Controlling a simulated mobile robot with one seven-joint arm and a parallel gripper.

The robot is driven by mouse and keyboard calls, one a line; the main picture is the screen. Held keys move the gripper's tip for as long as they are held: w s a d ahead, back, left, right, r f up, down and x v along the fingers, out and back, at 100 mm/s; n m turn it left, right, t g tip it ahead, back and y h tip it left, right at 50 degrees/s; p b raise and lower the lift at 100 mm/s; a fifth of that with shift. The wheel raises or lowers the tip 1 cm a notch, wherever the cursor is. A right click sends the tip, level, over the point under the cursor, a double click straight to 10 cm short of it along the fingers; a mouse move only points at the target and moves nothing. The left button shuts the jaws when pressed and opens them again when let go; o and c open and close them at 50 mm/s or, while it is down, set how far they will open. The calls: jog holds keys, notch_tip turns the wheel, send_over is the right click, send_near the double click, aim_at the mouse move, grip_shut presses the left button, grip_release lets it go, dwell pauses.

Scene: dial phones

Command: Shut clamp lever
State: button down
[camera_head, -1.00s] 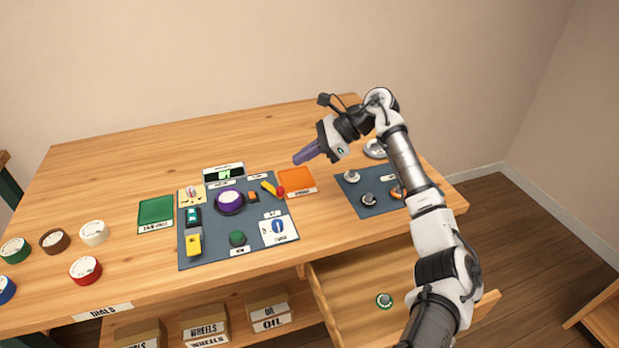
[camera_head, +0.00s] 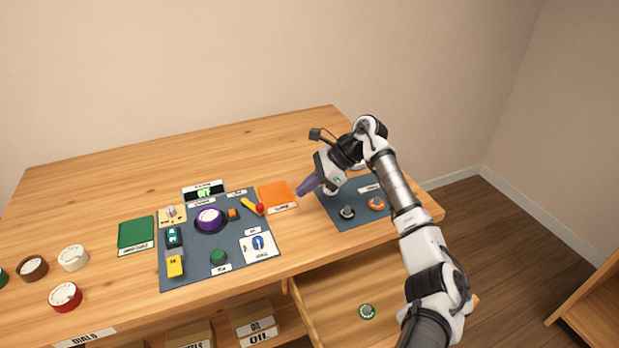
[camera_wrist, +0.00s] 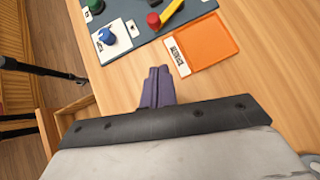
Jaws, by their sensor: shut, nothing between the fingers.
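The clamp lever (camera_head: 252,206) is a yellow bar with a red knob at its right end, on the upper right of the dark panel (camera_head: 186,272). It also shows in the wrist view (camera_wrist: 165,15), near the top, with the red knob toward the lower left. My gripper (camera_head: 302,190), with purple fingers, is shut and empty. It is above the table to the right of the lever, near the orange tray, and apart from the lever. The wrist view shows the closed fingers (camera_wrist: 158,76) pointing toward the panel and tray.
An orange tray (camera_head: 276,193) lies between the lever and my gripper. A purple dial (camera_head: 209,217), a green knob (camera_head: 218,257) and a blue knob (camera_head: 258,243) stand on the panel. A second panel (camera_head: 350,222) lies to the right. An open drawer (camera_head: 335,300) is below.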

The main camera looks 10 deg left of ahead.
jog(key=p+x, duration=0.2)
jog(key=x, duration=0.3)
jog(key=shift+s+a+f, duration=0.1)
jog(key=shift+a, duration=0.15)
jog(key=shift+s+a+p, duration=0.2)
jog(key=shift+a+p, duration=0.1)
jog(key=shift+a, duration=0.25)
jog(key=shift+s+a+p, duration=0.2)
jog(key=shift+a+p, duration=0.1)
jog(key=shift+a, duration=0.25)
jog(key=shift+s+a, duration=0.15)
jog(key=shift+a, duration=0.45)
jog(key=shift+s+f, duration=0.15)
